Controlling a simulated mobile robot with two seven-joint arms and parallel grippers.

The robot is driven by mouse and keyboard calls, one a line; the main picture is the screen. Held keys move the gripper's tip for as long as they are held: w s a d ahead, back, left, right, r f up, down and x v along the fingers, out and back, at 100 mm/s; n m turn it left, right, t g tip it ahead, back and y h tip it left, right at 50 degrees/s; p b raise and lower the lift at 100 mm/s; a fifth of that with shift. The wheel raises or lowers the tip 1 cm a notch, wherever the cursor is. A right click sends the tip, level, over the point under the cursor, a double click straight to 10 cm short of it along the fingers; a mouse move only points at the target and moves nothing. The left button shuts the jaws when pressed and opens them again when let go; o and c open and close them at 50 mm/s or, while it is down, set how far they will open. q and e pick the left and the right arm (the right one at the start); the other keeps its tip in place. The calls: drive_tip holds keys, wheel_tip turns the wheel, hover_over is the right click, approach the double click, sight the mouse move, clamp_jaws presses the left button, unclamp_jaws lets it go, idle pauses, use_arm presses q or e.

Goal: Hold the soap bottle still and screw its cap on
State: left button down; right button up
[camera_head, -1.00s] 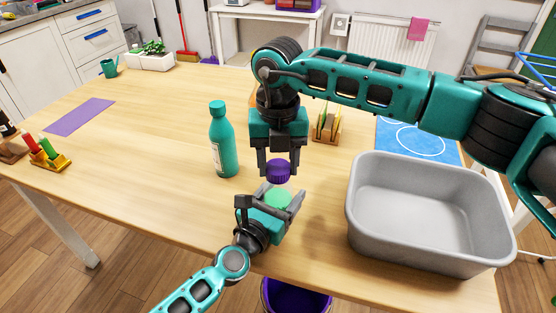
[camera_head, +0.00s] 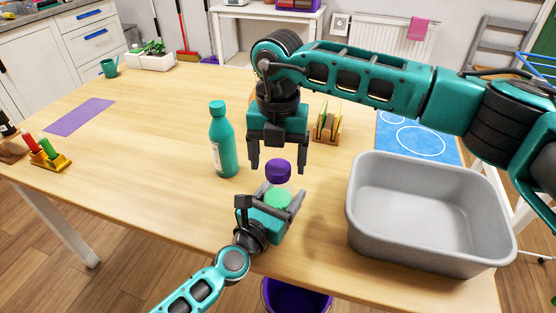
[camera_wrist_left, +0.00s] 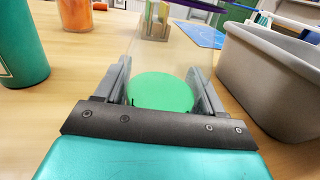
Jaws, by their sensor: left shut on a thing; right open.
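The soap bottle (camera_head: 279,198) is clear with green soap in it and stands upright near the table's front edge. My left gripper (camera_head: 272,205) is shut on its body; the left wrist view shows the green soap (camera_wrist_left: 160,92) between the two fingers. The purple cap (camera_head: 278,168) sits on top of the bottle; whether it is tight I cannot tell. Its purple edge shows at the top of the left wrist view (camera_wrist_left: 215,5). My right gripper (camera_head: 278,162) points down over the cap, open, with a finger on either side and apart from it.
A teal bottle (camera_head: 222,140) stands to the left. A grey basin (camera_head: 430,255) stands close on the right. A wooden rack (camera_head: 327,124) with upright pieces is behind, near a blue mat (camera_head: 420,138). A purple bucket (camera_head: 295,298) is below the front edge.

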wheel_tip(320, 180, up, 11)
idle(0.3)
use_arm(q)
unclamp_jaws()
use_arm(e)
wheel_tip(320, 180, up, 9)
idle(0.8)
idle(0.4)
use_arm(q)
drive_tip(key=v, duration=1.1)
drive_tip(key=shift+s+a, duration=0.15)
drive_tip(key=shift+s, duration=0.15)
drive_tip(key=b+v, duration=0.2)
drive_tip(key=v, duration=0.7)
drive_tip(key=shift+b, duration=0.35)
use_arm(e)
drive_tip(key=shift+f, duration=1.35)
